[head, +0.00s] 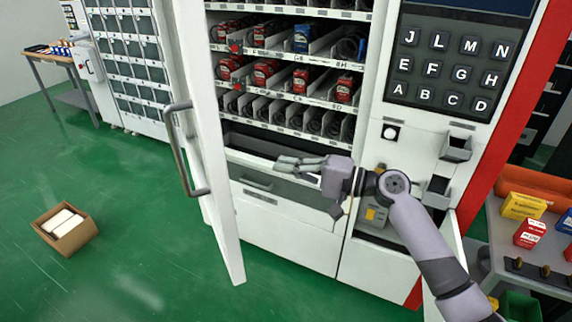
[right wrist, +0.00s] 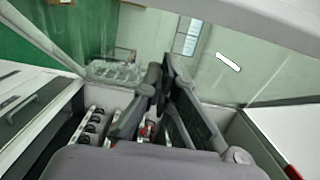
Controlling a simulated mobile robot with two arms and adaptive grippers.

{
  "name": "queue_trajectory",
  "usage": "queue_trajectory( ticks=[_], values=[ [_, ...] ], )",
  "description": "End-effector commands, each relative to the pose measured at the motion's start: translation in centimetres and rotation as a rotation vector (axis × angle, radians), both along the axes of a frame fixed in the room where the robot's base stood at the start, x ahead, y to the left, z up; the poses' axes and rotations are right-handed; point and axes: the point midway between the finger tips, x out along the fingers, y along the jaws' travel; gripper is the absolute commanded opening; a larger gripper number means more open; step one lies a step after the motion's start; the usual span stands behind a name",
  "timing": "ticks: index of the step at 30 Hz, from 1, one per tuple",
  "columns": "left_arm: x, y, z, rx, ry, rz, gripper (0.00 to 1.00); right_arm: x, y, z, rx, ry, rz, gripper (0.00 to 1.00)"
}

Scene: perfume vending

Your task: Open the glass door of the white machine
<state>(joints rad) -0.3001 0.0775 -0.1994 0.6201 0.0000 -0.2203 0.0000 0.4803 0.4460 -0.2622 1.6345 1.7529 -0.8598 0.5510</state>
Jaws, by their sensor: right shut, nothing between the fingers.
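The white machine (head: 290,235) stands in front of me. Its door (head: 205,130) is swung partly open to the left, and I see it almost edge-on, with a grey bar handle (head: 182,150) on its outer side. My right gripper (head: 280,163) is shut and empty. It is in front of the lower part of the open compartment, to the right of the door and apart from the handle. In the right wrist view its fingers (right wrist: 165,75) point toward a glass pane (right wrist: 225,75). My left gripper is not in view.
Shelves of red and blue packs (head: 302,80) show inside the machine. A keypad (head: 440,70) is at its right. A cardboard box (head: 66,228) lies on the green floor at left, with free floor around it. A table with small boxes (head: 530,232) stands at right.

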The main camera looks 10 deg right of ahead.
Motion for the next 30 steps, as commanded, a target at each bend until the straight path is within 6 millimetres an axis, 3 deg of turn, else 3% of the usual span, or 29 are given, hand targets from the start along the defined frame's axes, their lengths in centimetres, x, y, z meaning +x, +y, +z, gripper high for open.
queue_trajectory(
  ticks=[1,9,15,30],
  values=[
    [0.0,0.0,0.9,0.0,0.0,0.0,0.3,0.5,1.1,0.6,0.004,0.003,0.003,0.0],
    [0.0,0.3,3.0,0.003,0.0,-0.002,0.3,3.3,6.1,0.4,0.001,0.003,0.001,0.0],
    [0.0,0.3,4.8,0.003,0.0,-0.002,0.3,2.5,8.7,0.3,0.0,0.001,-0.001,0.0],
    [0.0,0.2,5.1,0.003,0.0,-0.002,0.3,2.2,9.7,-0.1,-0.001,0.0,-0.002,0.0]
  ],
)
